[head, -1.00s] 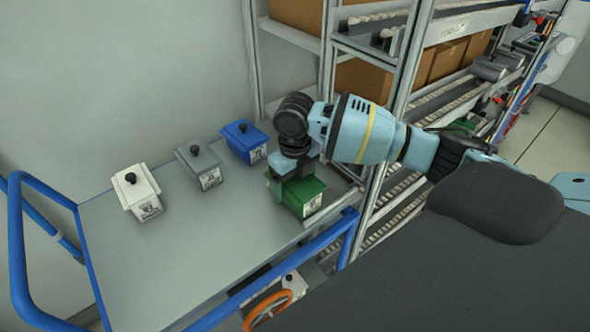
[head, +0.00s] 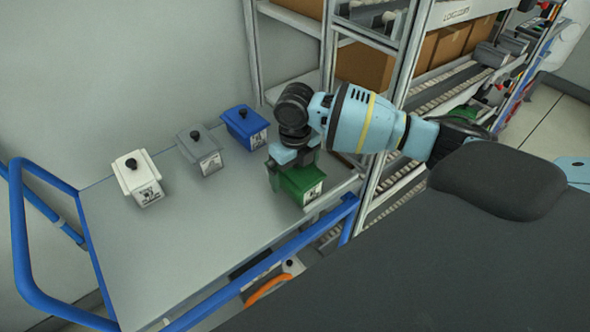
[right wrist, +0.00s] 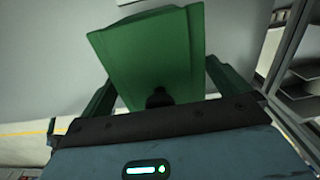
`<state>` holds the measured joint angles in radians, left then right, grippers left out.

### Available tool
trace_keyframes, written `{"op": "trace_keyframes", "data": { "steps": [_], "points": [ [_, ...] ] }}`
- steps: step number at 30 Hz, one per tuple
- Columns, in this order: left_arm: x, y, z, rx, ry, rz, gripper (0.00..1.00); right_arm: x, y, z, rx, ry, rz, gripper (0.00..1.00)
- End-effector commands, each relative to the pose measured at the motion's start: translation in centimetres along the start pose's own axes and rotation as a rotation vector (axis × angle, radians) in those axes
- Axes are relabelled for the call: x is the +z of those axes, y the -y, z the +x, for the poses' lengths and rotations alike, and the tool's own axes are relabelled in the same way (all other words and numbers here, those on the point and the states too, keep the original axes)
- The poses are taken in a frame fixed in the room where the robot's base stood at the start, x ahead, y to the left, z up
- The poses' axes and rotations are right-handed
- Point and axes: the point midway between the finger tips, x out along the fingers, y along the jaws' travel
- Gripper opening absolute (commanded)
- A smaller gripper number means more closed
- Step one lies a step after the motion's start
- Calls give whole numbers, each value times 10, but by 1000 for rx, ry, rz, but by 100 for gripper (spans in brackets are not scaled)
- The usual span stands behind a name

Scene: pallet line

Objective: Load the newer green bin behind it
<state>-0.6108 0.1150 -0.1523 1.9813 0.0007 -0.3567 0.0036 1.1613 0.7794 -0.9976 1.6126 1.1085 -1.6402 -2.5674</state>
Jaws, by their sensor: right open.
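A green bin (head: 303,187) with a label on its front stands at the right end of the grey cart top (head: 200,245). My right gripper (head: 284,166) is over it, pointing down, open, and very close to its lid. In the right wrist view the green bin (right wrist: 155,50) fills the upper middle, and its black knob (right wrist: 158,97) shows just above the gripper's dark edge. Another green object (head: 465,112) is partly hidden behind my arm on the rack. My left gripper is out of view.
Blue (head: 245,128), grey (head: 203,152) and white (head: 141,180) bins with black knobs stand in a row left of the green bin. Blue rails (head: 275,258) edge the cart. A roller rack (head: 445,100) with cardboard boxes stands to the right. The cart's front area is bare.

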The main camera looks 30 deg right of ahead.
Motion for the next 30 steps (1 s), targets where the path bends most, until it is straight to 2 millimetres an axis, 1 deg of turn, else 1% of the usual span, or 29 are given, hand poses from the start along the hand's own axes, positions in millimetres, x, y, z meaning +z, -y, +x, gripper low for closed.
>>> {"op": "trace_keyframes", "data": {
  "steps": [3, 4, 8, 12, 15, 18, 23, 30],
  "points": [
    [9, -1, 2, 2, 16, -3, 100, 0, 0, 3, 1, -2, -1, 100],
    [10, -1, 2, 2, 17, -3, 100, 0, 0, 1, 1, -2, -1, 100],
    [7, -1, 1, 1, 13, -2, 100, 1, 0, -23, 1, 5, -1, 100],
    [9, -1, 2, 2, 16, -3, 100, 1, -3, -46, 1, 3, -1, 100],
    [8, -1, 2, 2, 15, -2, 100, 0, -3, -61, 1, 2, 0, 100],
    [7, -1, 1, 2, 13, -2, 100, 0, -3, -71, 0, 1, 0, 100],
    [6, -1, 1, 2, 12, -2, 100, 0, -3, -78, 1, -1, 1, 100],
    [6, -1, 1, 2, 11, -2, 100, 0, -3, -78, 1, -1, 1, 100]
  ]
}}
